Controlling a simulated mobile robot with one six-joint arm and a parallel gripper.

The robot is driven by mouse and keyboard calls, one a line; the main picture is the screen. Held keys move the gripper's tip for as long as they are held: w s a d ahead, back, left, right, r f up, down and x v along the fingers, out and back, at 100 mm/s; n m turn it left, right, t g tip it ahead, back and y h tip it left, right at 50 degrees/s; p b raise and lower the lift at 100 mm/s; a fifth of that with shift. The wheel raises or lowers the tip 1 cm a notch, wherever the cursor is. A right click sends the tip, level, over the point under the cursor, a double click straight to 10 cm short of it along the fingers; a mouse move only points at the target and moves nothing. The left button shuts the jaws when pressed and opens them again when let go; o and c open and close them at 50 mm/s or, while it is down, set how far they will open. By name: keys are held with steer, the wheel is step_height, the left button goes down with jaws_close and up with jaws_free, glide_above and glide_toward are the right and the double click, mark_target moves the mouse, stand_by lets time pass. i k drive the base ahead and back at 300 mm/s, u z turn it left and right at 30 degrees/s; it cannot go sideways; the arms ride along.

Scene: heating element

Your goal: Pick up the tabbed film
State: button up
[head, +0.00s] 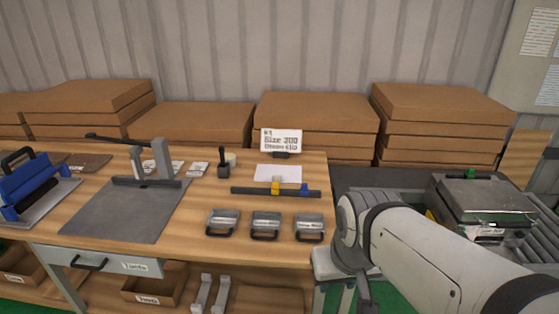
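No piece in the head view can be clearly told as the tabbed film. A plain white sheet (278,173) lies flat on the wooden workbench (200,235), just behind a dark bar (250,191) with a yellow and a blue block on it. I cannot tell whether this sheet is the film or whether it has a tab. My arm enters from the lower right and bends down at the bench's right edge. My gripper is not visible; the arm runs out of the picture at the bottom.
A size card (281,140) stands behind the sheet. Handled grey blocks (266,223) sit in front of the bar. A machine (485,208) stands right; cardboard stacks (315,115) line the back.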

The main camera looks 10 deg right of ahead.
mark_target(267, 174)
steer(key=u, duration=0.1)
steer(key=i, duration=1)
steer(key=z, duration=0.1)
